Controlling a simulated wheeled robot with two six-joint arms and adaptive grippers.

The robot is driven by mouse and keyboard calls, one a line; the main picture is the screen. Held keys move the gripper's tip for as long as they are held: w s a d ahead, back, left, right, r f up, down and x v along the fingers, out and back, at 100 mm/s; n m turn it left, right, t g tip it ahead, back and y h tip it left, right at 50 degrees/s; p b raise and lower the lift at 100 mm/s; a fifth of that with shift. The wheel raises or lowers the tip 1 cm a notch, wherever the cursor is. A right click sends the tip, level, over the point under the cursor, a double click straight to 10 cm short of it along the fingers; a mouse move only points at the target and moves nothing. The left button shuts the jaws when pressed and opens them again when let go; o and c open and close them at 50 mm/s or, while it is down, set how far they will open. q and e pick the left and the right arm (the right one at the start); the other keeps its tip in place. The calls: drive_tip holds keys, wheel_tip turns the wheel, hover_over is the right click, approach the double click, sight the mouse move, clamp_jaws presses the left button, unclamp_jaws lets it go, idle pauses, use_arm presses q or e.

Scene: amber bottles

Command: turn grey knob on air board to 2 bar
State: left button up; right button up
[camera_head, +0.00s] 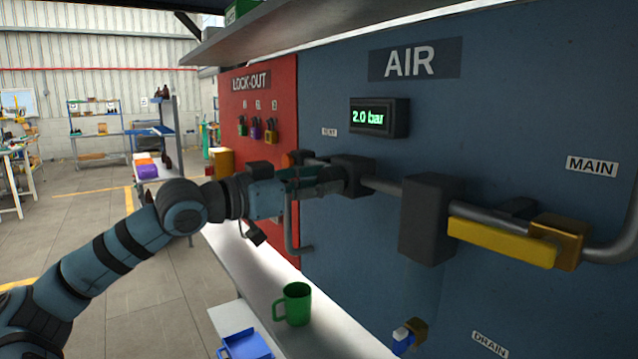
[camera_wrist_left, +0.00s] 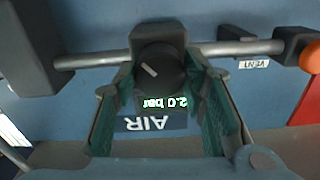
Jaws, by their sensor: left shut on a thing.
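The dark grey knob (camera_wrist_left: 160,70) is on a grey block on the pipe of the blue AIR board (camera_head: 540,100). A pale line on its face runs diagonally in the left wrist view. My left gripper (camera_head: 335,180) reaches the knob from the left, and its fingers are shut on it, one on each side. In the head view the gripper mostly hides the knob. The display (camera_head: 380,117) reads 2.0 bar in green; it shows upside down in the left wrist view (camera_wrist_left: 167,103). My right gripper is not in view.
A yellow lever (camera_head: 500,242) is on the pipe under MAIN. A blue-handled drain valve (camera_head: 403,337) is below. An orange knob (camera_wrist_left: 311,57) is by the VENT label. A green mug (camera_head: 294,304) and a blue tray (camera_head: 245,344) stand below the arm. A red LOCK-OUT board (camera_head: 283,88) is left.

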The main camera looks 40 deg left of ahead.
use_arm(q)
drive_tip(key=shift+m, duration=0.9)
drive_tip(key=o, duration=1.2)
drive_tip(key=shift+c, duration=0.2)
